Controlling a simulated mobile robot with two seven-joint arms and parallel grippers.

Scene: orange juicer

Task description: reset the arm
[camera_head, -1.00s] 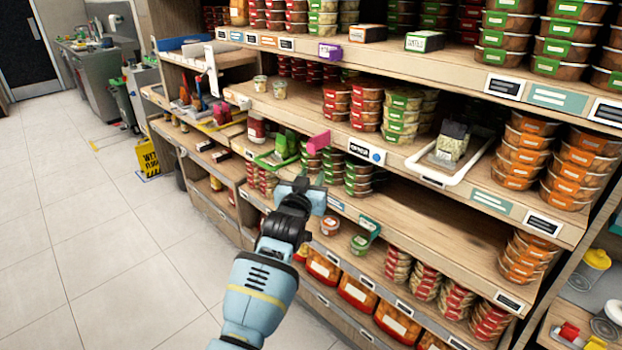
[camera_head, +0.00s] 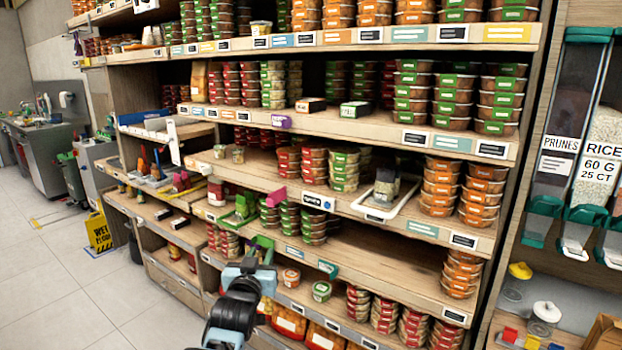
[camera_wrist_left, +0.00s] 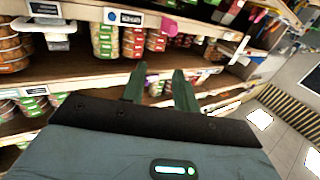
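My left gripper (camera_head: 260,254) is in the lower middle of the head view, in front of the lower shelves. Its two dark green fingers show in the left wrist view (camera_wrist_left: 160,76), spread apart with nothing between them, so it is open and empty. The fingers point toward the shelf, below stacked tubs. Whether they touch the shelf edge cannot be told. My right gripper is in neither view.
A tall wooden shelf unit (camera_head: 375,227) with stacked red, green and orange-labelled tubs fills the middle and right. Dispensers (camera_head: 562,140) stand at the right. A yellow wet-floor sign (camera_head: 98,232) is at the left. Tiled floor (camera_head: 50,290) at the lower left is clear.

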